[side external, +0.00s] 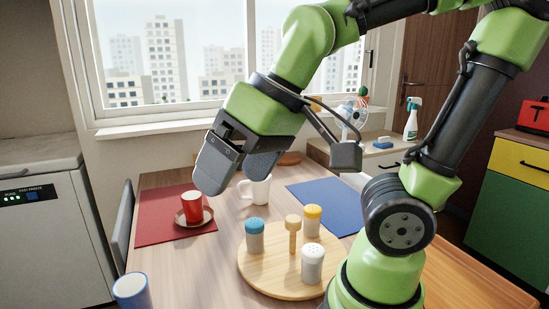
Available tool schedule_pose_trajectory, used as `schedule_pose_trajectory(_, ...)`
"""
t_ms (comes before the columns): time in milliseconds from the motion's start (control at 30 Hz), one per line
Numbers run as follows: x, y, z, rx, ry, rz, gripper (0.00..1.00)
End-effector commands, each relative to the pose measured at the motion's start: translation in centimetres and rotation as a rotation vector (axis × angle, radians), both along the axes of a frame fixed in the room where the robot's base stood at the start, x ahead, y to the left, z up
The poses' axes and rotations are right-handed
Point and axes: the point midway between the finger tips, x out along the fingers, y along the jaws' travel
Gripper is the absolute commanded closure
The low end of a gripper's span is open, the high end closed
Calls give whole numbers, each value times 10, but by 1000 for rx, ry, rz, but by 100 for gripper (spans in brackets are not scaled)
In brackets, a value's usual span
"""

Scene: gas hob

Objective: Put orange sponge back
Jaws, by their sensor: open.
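I cannot make out an orange sponge in the side external view. A rounded orange-brown thing (289,158) shows partly behind my gripper at the table's far edge, and I cannot tell what it is. My gripper (233,181) is open and empty, pointing down above the wooden table (190,265). In the picture it is between the red cup (192,206) and the white mug (258,191). A small blue block (383,143), perhaps a sponge, lies on the counter at the back, beside a green-and-white spray bottle (412,118).
A round wooden board (262,277) holds several shakers and a wooden peg. The red cup stands on a saucer on a red mat (155,220). A blue mat (325,203) lies right, and a blue-rimmed cup (132,291) stands front left. A small fan (354,118) is behind.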

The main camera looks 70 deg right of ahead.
Motion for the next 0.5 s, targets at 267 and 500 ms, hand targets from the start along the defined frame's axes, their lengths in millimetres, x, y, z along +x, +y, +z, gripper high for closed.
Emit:
schedule_pose_trajectory(267, -34, -24, 11, 81, -116, -205, 12)
schedule_pose_trajectory(500, -36, -25, 11, 87, -122, -218, 12)
